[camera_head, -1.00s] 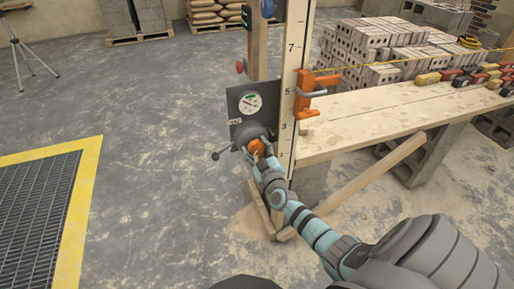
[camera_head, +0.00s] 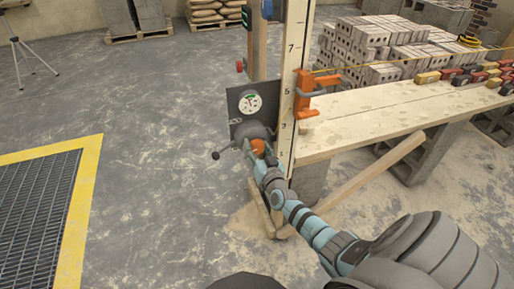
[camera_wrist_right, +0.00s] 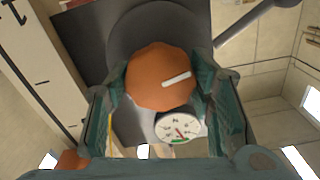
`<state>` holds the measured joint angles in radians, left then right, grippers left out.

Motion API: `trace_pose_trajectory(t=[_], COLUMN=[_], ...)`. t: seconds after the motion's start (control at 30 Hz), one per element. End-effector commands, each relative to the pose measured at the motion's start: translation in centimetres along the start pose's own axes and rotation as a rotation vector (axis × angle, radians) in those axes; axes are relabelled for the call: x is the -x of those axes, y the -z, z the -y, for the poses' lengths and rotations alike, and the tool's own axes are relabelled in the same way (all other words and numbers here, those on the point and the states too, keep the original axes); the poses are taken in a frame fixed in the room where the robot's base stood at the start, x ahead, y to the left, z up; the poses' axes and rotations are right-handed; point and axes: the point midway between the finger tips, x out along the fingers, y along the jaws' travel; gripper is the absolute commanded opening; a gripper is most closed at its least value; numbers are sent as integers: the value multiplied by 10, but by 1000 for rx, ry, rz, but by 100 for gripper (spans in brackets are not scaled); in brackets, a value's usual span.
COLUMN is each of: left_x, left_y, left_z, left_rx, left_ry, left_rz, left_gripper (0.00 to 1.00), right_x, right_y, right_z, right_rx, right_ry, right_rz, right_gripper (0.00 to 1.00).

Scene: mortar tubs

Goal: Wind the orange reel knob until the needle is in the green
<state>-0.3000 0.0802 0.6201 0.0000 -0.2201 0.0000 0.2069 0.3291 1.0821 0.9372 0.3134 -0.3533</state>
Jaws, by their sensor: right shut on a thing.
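The orange reel knob (camera_wrist_right: 160,78) fills the middle of the right wrist view, with a white mark pointing right. My right gripper (camera_wrist_right: 158,92) has a finger on each side of it and is shut on it. In the head view the knob (camera_head: 258,147) is partly hidden by the gripper (camera_head: 255,151). The white round gauge (camera_head: 249,103) sits above the knob on a dark plate (camera_head: 236,126). In the wrist view the gauge (camera_wrist_right: 180,127) shows a green band at its lower edge. Its small red needle points down toward that band; whether it is inside is hard to tell. My left gripper is out of view.
A tall marked post (camera_head: 291,92) stands right beside the plate, with an orange clamp (camera_head: 304,95) on it. A dark crank arm with a ball end (camera_head: 216,155) sticks out left. A plank bench (camera_head: 380,112) lies right.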

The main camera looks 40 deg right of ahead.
Motion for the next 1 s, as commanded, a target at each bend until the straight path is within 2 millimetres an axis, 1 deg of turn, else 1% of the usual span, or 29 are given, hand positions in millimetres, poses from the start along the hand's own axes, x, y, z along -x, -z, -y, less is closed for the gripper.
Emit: trace_pose_trajectory(t=[0.2, 0.63, 0.67, 0.7, 0.77, 0.8, 1.0], left_x=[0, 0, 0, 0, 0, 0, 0], left_y=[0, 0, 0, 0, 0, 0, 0], left_z=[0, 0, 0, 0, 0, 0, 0], left_rx=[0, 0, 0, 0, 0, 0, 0], left_ry=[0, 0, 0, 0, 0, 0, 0], left_rz=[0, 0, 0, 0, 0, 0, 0], left_gripper=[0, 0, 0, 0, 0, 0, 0], right_x=[0, 1, 1, 1, 0, 0, 0], right_y=[-2, -2, -2, -2, -1, -1, 0], right_z=[0, 0, 0, 0, 0, 0, 0], right_rx=[-51, -59, -59, -59, -58, -58, -58], right_ry=[-1, -1, -1, -1, -1, -1, -1], right_rz=[3, 3, 3, 3, 3, 2, 1], right_gripper=[21, 21, 52, 58, 68, 69, 69])
